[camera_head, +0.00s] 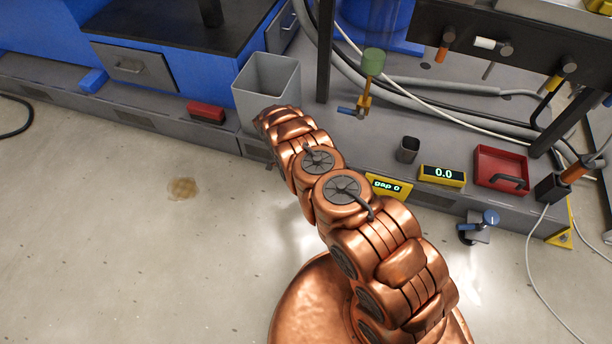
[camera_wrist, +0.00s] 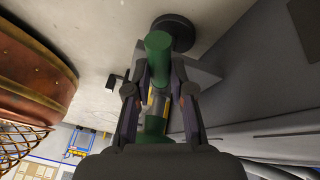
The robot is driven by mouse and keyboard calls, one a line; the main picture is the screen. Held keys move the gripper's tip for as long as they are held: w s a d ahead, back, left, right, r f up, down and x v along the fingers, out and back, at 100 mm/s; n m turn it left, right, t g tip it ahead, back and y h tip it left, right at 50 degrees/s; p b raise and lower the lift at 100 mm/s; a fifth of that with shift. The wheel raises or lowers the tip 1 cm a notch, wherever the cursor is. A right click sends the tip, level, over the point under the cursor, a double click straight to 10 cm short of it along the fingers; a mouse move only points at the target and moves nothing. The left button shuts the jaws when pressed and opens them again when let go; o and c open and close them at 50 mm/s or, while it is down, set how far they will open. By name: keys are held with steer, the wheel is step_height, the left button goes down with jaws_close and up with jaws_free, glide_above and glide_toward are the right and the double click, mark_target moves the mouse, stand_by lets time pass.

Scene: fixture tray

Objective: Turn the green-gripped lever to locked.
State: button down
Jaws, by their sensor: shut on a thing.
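In the wrist view, the lever's green grip (camera_wrist: 158,47) is a green cylinder between the tips of my gripper (camera_wrist: 160,73). The two dark fingers are closed against its sides. More green (camera_wrist: 155,127) shows lower between the fingers, with a pale and yellowish part between the two green parts. A dark round disc (camera_wrist: 174,33) shows just past the grip. In the head view, my copper arm covers the gripper and this lever. The lever's angle and any locked mark cannot be made out.
In the head view, a grey bin (camera_head: 268,91) stands by the arm's far end. A green-topped yellow fixture (camera_head: 372,64), a small dark cup (camera_head: 407,150), a yellow display (camera_head: 442,175) and a red tray (camera_head: 499,166) lie to the right. Open floor is at left.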

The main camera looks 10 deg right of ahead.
steer(key=shift+w, duration=0.25)
steer(key=c, duration=1.3)
jaws_free()
steer(key=shift+o, duration=1.4)
steer(key=shift+s, duration=0.1)
steer(key=shift+r, duration=0.2)
steer(key=v, duration=1.1)
steer(key=shift+r, duration=0.3)
steer(key=shift+a+r, duration=0.1)
steer(key=shift+a, duration=0.1)
